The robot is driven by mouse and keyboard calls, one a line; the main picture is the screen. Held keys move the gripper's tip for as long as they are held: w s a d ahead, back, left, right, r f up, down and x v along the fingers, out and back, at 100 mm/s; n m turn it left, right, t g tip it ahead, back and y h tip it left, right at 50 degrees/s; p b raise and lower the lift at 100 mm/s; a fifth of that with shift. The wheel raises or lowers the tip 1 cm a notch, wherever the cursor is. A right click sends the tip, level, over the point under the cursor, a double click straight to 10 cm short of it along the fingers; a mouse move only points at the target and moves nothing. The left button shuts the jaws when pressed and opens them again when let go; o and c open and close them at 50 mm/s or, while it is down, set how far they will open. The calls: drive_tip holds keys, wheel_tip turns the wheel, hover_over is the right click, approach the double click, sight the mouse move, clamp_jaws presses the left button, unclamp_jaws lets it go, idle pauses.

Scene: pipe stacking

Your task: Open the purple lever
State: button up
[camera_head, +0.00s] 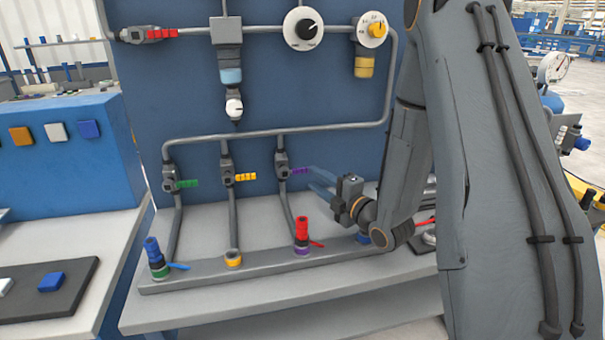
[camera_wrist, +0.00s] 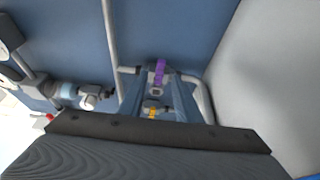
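The purple lever (camera_head: 300,171) sticks out sideways to the right from its dark valve (camera_head: 282,166) on the rightmost of three vertical pipes. My gripper (camera_head: 311,178) is open, its two blue-grey fingers reaching from the right toward the lever's free end. In the wrist view the purple lever (camera_wrist: 160,72) shows between the tips of the open fingers (camera_wrist: 156,86). I cannot tell whether either finger touches it. Nothing is held.
A yellow lever (camera_head: 246,177) and a green lever (camera_head: 187,183) sit on the pipes to the left. A red fitting (camera_head: 302,230) with a red handle stands below on the grey base pipe (camera_head: 200,275). A blue panel (camera_head: 330,90) stands behind.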

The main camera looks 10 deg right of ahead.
sight(304, 171)
drive_tip(key=shift+p+x, duration=0.75)
drive_tip(key=shift+x, duration=2.75)
clamp_jaws()
